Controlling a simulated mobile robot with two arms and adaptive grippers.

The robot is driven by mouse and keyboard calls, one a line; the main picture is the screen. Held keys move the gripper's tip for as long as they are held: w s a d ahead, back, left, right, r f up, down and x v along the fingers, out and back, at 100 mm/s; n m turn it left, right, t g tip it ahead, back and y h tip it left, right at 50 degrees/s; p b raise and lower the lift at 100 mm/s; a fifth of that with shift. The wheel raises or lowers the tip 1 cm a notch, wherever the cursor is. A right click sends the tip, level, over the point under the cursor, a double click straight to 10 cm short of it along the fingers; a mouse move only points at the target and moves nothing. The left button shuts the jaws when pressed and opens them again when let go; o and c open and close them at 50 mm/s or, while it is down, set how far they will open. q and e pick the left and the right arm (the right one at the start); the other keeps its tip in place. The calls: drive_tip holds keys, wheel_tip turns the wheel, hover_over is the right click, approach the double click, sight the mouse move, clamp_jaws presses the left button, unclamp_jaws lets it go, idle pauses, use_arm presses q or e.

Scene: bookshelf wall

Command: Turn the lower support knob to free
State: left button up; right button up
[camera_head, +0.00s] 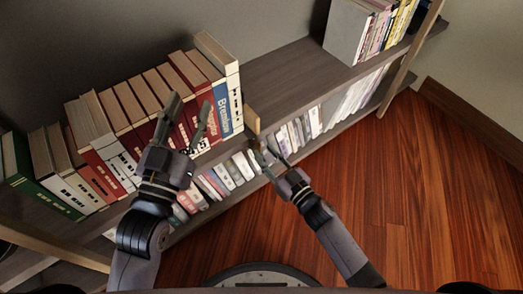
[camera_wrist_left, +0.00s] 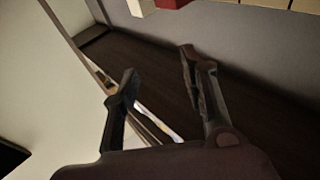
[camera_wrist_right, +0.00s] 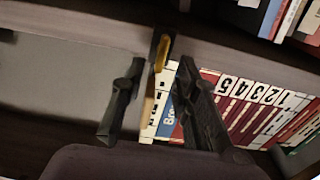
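A small tan wooden upright (camera_head: 252,122) stands at the shelf's front edge, right of the book row. In the right wrist view, a narrow upright piece with a yellow edge (camera_wrist_right: 162,53) shows between my fingers. I cannot clearly make out a separate knob or its turn. My right gripper (camera_head: 265,155) is just below and in front of the upright; its fingers are apart (camera_wrist_right: 155,80), and contact cannot be told. My left gripper (camera_head: 191,104) is open and empty in front of the red books; its spread fingers also show in the left wrist view (camera_wrist_left: 158,65).
A row of thick books (camera_head: 130,115) fills the upper shelf's left part. Bare shelf (camera_head: 290,75) lies to its right, before a grey box (camera_head: 347,30). Smaller books (camera_head: 235,170) line the lower shelf. The wooden floor (camera_head: 410,190) is clear at right.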

sight(260, 148)
use_arm(q)
drive_tip(key=shift+s+d+r+t+h, duration=0.1)
drive_tip(key=shift+s+r+t+h, duration=0.2)
drive_tip(key=shift+r+t, duration=0.45)
drive_tip(key=shift+s+d+r+t+h, duration=0.1)
drive_tip(key=shift+s+r+t+h, duration=0.2)
drive_tip(key=shift+r, duration=0.7)
use_arm(e)
drive_tip(key=shift+x, duration=1.5)
use_arm(q)
drive_tip(key=shift+w, duration=0.1)
use_arm(e)
drive_tip(key=shift+c, duration=0.2)
clamp_jaws()
